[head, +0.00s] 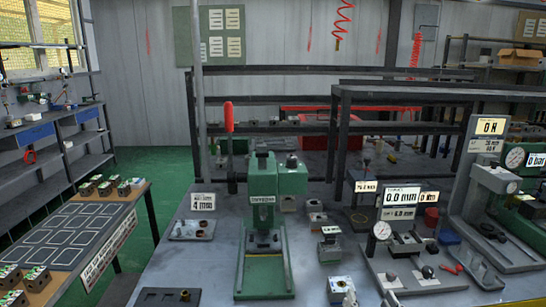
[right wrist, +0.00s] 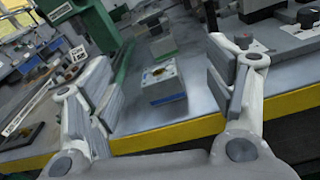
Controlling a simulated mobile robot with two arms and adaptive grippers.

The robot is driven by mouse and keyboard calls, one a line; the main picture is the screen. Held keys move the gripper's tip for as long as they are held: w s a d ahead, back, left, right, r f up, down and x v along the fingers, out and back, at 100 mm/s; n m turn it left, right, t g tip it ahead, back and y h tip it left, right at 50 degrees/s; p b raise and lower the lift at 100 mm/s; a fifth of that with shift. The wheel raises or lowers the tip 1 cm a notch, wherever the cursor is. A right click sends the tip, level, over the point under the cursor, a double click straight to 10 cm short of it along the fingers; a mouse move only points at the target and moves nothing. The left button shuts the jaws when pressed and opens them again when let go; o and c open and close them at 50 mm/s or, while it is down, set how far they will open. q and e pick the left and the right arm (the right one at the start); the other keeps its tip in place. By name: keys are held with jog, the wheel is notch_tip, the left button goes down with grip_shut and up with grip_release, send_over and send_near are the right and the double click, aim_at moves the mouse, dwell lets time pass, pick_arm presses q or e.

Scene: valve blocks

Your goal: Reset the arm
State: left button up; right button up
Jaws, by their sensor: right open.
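My right gripper (right wrist: 160,92) is open and empty in the right wrist view, its two pale fingers spread wide. A valve block (right wrist: 164,84) with a blue-and-white top shows between the fingers in the picture, standing on the bench beyond them and not gripped. The same block (head: 341,289) is at the bottom of the head view. Only pale tips of my right gripper (head: 370,300) show there, at the bottom edge beside the block. My left gripper is not in view.
A green press (head: 264,215) with an upright red-handled lever (head: 229,120) stands on the grey bench. A gauge station (head: 405,262) and a taller gauge stand (head: 488,185) are to the right. A side table (head: 110,225) on the left bears several blocks. The bench has a yellow front edge (right wrist: 170,135).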

jog(key=s+d+f+m+g+h, duration=0.25)
jog(key=s+f+m+g, duration=0.7)
jog(key=m, duration=0.95)
jog(key=s+a+f+m+g+y, duration=0.1)
jog(key=s+f+m+g, duration=0.1)
jog(key=s+m, duration=0.4)
jog(key=s+a+f+m+g, duration=0.1)
jog(key=s+a+f+m, duration=0.15)
jog(key=s, duration=0.45)
jog(key=s+f+m+g+y, duration=0.1)
jog(key=s+f+m+g, duration=0.1)
jog(key=s+m, duration=0.4)
notch_tip(320, 180, down, 26)
jog(key=s+n, duration=0.1)
jog(key=s, duration=0.1)
jog(key=s+d+f+g+p, duration=0.1)
jog(key=s+d+f+g, duration=0.1)
jog(key=s+f, duration=1.3)
jog(key=shift+s+d+f, duration=0.2)
jog(key=shift+s+d, duration=0.15)
jog(key=shift+s, duration=0.55)
